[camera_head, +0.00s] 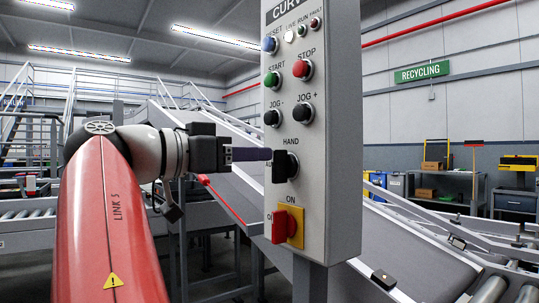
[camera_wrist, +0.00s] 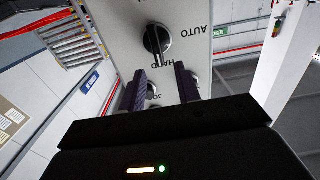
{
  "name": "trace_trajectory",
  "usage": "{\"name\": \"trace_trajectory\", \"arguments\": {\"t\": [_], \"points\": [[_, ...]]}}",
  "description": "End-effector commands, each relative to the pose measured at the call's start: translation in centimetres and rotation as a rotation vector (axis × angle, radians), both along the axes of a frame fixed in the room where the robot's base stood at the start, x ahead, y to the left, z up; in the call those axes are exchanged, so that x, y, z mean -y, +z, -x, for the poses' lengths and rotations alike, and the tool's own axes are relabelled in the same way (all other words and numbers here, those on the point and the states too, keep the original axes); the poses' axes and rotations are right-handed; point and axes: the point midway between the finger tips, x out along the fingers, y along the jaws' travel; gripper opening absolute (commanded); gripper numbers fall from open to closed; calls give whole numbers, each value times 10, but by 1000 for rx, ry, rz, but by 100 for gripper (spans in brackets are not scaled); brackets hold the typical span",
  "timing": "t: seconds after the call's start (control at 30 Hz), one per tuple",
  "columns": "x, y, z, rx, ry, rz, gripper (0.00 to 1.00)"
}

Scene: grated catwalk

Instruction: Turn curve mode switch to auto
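The curve mode switch, a black rotary knob (camera_head: 286,167), is on the grey control box under the HAND label. In the wrist view the knob (camera_wrist: 156,40) is upside down, with its pointer ridge toward HAND; the AUTO label (camera_wrist: 197,27) is to its right. AUTO is not seen in the head view. My gripper (camera_head: 268,154) comes from the left, its fingertips close to the knob. In the wrist view my gripper (camera_wrist: 160,70) is open, with one dark finger on each side and nothing between; I cannot tell whether the tips touch the knob.
Above the switch are the black JOG buttons (camera_head: 304,111), the green START button (camera_head: 272,79) and the red STOP button (camera_head: 303,69). Below it is a red ON switch (camera_head: 281,227) on a yellow plate. A conveyor (camera_head: 400,243) runs behind the box.

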Motion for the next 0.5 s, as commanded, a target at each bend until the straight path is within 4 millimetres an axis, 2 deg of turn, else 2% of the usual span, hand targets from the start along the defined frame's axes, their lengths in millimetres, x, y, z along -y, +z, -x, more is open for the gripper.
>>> {"name": "trace_trajectory", "arguments": {"t": [0.2, 0.5], "points": [[28, 1, -19, -1, -2, 1, 33], [39, 0, -27, 0, 1, 1, 33]]}}
